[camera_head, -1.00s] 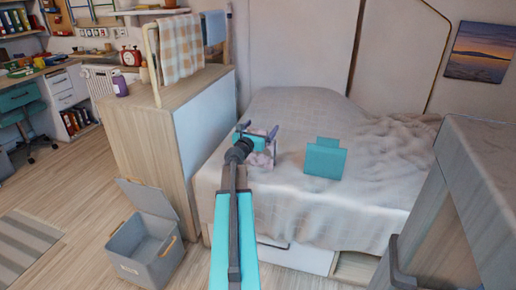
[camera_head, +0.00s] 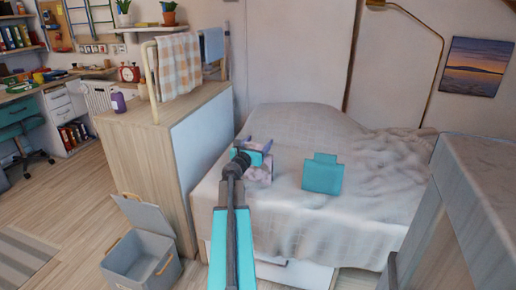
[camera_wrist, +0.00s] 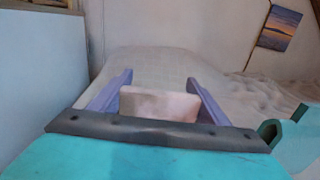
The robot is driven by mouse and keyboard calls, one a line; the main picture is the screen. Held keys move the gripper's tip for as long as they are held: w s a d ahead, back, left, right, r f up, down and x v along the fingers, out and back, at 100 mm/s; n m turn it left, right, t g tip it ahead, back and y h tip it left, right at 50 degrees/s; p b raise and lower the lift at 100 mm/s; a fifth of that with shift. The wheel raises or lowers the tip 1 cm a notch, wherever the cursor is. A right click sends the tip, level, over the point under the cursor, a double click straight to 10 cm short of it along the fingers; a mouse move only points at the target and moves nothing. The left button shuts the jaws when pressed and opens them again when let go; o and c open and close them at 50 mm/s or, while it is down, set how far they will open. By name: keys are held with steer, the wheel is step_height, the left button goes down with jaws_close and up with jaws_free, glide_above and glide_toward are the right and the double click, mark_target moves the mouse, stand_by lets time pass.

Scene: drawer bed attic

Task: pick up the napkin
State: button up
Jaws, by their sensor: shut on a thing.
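A pale pink, block-like thing, which I take for the napkin (camera_wrist: 158,104), sits between the two purple-grey fingers of my gripper (camera_wrist: 160,98) in the wrist view. The fingers are shut on it. In the head view my gripper (camera_head: 264,153) is over the near left part of the bed. A pinkish patterned patch, likely the napkin (camera_head: 263,174), shows just below and right of it, partly hidden by my arm. I cannot tell whether it touches the bed.
The bed (camera_head: 300,215) has a rumpled pale cover. A teal upright object (camera_head: 322,175) stands on it, right of my gripper. A wooden cabinet (camera_head: 146,170) stands to the left, with an open grey bin (camera_head: 140,262) in front. A grey-topped piece of furniture (camera_head: 475,190) is at right.

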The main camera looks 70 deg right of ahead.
step_height(320, 180, up, 10)
steer(key=p, duration=0.3)
steer(key=shift+f, duration=0.25)
stand_by(0.6)
steer(key=shift+r, duration=0.1)
